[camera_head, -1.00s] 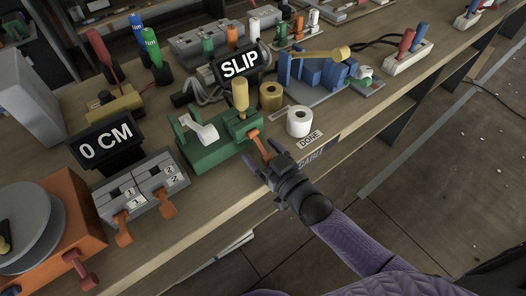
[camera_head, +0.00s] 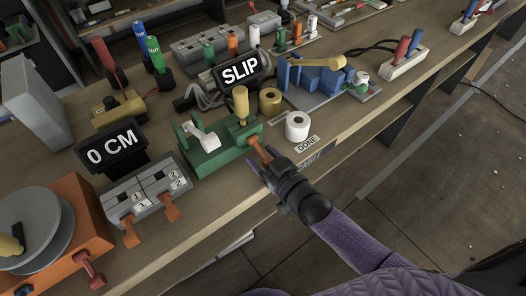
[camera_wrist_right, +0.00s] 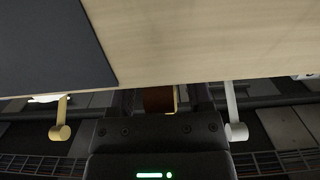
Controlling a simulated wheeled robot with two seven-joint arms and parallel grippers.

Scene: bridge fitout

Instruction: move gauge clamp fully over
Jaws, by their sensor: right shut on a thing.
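A green fixture (camera_head: 206,163) stands near the front edge of the bench, with a white curved part and a yellow upright handle on it. An orange lever (camera_head: 258,148), apparently the gauge clamp, sticks out from its right end toward the front edge. My right gripper (camera_head: 268,165) is at the bench edge, shut on the outer end of this orange lever and hiding its tip. In the right wrist view, a dark brown piece (camera_wrist_right: 158,99) shows beyond the gripper body, partly hidden. My left gripper is not in view.
A "0 CM" display (camera_head: 108,145) and a grey block with orange levers (camera_head: 148,190) stand to the left. A "SLIP" display (camera_head: 240,70) is behind. The floor in front is open.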

